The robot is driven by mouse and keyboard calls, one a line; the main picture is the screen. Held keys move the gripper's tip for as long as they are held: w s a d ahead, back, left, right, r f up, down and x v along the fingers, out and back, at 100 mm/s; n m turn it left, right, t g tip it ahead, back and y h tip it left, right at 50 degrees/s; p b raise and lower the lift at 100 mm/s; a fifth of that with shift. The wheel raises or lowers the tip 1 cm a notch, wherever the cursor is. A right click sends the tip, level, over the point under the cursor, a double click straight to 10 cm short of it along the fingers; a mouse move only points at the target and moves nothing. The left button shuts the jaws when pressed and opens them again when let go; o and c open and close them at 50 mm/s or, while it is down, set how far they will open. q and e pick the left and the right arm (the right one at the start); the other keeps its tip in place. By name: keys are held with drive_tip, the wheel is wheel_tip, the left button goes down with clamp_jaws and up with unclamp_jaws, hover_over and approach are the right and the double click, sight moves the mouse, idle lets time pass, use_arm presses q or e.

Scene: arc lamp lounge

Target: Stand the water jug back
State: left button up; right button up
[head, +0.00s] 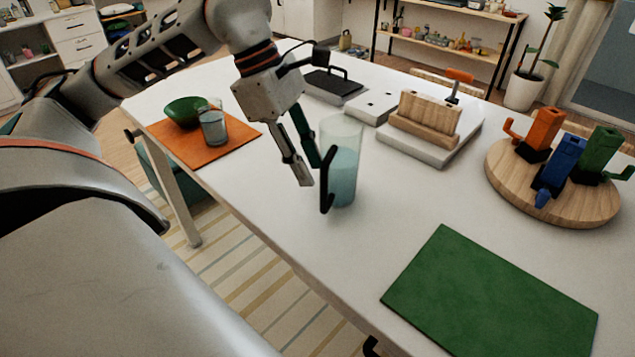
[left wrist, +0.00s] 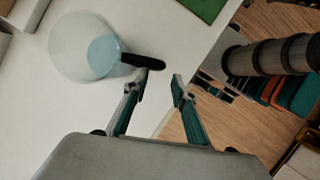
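The water jug (head: 344,165) is a clear cylinder with bluish water and a black handle (head: 327,182). It stands upright on the white table, its handle towards the near left edge. It also shows from above in the left wrist view (left wrist: 84,48). My left gripper (head: 311,174) is open beside the handle, pointing down. In the left wrist view the gap between its fingertips (left wrist: 158,79) is empty, and the handle's end lies just beyond the left-hand finger. I cannot tell whether they touch. My right gripper is in neither view.
An orange mat (head: 183,150) holds a green bowl (head: 184,112) and a glass of water (head: 213,127). A green mat (head: 492,297) lies bare at the front.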

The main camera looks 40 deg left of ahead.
use_arm(q)
drive_tip(key=v, duration=0.4)
drive_tip(key=shift+a+r, duration=0.1)
drive_tip(key=shift+r, duration=0.05)
idle(0.4)
